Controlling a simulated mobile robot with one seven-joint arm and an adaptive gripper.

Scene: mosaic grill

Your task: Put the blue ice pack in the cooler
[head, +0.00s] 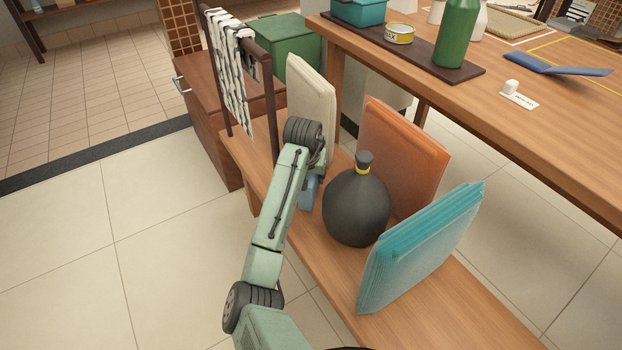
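A small blue object (309,193), probably the blue ice pack, shows low on the wooden bench, mostly hidden behind my arm. My gripper (316,172) points down right at it from above. Its fingers are hidden by my own wrist, so I cannot tell whether it is open or shut, or whether it touches the blue object. A green box (287,45) stands on the brown cabinet behind the bench. A smaller teal box (361,11) stands on the dark tray on the table. I cannot tell for sure which one is the cooler.
On the bench (432,312), a cream panel (309,96), an orange panel (405,150), a dark round bottle (356,207) and a teal ribbed panel (420,245) crowd the gripper. A rack with a striped cloth (232,70) stands at its far end. Open floor lies left.

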